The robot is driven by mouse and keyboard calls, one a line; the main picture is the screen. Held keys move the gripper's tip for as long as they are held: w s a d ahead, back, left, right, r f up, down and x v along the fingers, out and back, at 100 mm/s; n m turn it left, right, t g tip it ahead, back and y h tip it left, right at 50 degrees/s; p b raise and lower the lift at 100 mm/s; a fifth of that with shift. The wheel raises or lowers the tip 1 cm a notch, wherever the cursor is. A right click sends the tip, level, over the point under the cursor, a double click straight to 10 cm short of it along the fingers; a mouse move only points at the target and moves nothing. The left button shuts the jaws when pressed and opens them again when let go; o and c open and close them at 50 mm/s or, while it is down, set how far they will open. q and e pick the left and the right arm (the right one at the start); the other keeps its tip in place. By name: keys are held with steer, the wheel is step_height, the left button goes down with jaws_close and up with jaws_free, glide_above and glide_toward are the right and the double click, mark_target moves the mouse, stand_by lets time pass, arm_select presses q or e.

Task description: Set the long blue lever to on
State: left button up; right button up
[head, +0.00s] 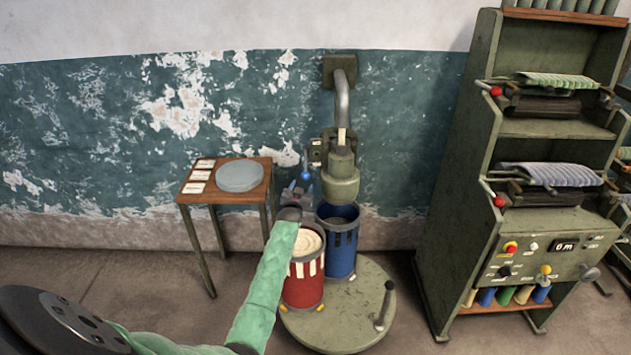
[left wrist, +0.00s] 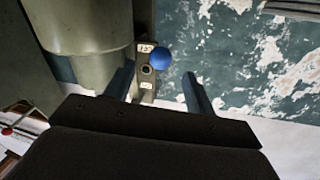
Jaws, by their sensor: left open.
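The blue lever shows as a round blue knob (left wrist: 162,57) in the left wrist view, on a small dark plate (left wrist: 147,72) with white labels beside a green cylindrical housing (left wrist: 90,40). Its shaft is mostly hidden behind the knob. In the head view the blue knob (head: 306,175) is small, left of the hanging green nozzle (head: 341,178). My left gripper (head: 297,191) is open just in front of the knob. In the left wrist view its two fingers (left wrist: 159,75) stand on either side of the knob, with gaps to both. My right gripper is out of view.
A red drum (head: 303,290) and a blue drum (head: 340,240) stand on a round turntable (head: 345,330) below. A small table (head: 262,185) with a grey disc is at left. A tall green rack (head: 450,200) with knobs and rollers stands at right.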

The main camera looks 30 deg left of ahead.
mark_target(305, 178)
arm_select(q)
steer(key=shift+r, duration=0.3)
steer(key=p+x, duration=0.2)
steer(key=x, duration=0.4)
steer(key=shift+w, duration=0.15)
steer(key=shift+x, duration=0.75)
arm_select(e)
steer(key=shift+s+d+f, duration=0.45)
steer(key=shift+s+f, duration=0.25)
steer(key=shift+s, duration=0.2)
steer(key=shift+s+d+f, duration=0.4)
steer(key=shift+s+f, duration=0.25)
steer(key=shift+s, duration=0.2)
arm_select(q)
steer(key=shift+a+f, duration=0.1)
jaws_close()
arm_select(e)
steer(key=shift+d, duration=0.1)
